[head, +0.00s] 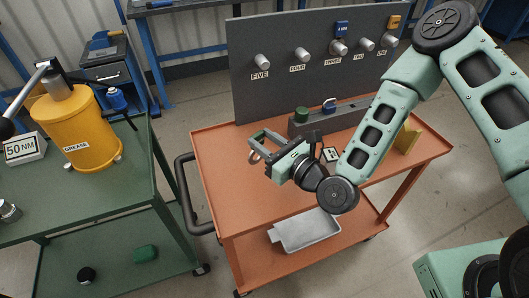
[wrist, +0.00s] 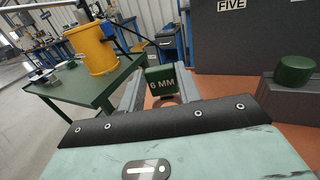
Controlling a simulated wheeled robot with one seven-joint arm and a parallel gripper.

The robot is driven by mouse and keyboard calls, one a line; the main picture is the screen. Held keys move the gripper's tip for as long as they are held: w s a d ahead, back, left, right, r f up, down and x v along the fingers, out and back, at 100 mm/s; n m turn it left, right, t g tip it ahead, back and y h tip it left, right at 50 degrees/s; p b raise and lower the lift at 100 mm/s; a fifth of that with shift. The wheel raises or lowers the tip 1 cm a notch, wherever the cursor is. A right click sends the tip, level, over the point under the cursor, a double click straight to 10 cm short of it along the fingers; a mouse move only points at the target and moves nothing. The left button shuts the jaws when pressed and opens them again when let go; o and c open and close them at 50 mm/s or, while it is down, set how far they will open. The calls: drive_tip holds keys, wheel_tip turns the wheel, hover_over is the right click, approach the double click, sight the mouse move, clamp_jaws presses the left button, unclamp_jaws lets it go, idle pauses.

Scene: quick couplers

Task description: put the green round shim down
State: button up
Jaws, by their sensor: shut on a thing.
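My gripper (head: 262,143) is shut on a small green piece marked "6 MM", which I take to be the green shim (wrist: 161,78). In the wrist view it sits between the two fingertips; its round outline is hard to tell there. In the head view the fingers point left, above the back left part of the orange cart top (head: 222,172). The held piece is hardly visible in that view. A green round knob-like piece (head: 302,114) stands on the grey block (head: 345,115); it also shows at the right of the wrist view (wrist: 296,69).
A dark panel (head: 275,90) with several numbered couplers stands behind the cart. A yellow piece (head: 408,139) stands at the cart's right. A metal tray (head: 305,232) lies on the lower shelf. A green table (head: 120,190) with a yellow grease drum (head: 75,125) is left. The cart's front left top is clear.

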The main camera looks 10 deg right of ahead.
drive_tip(key=shift+f, duration=1.8)
drive_tip(key=shift+f, duration=0.1)
drive_tip(key=o, duration=1.1)
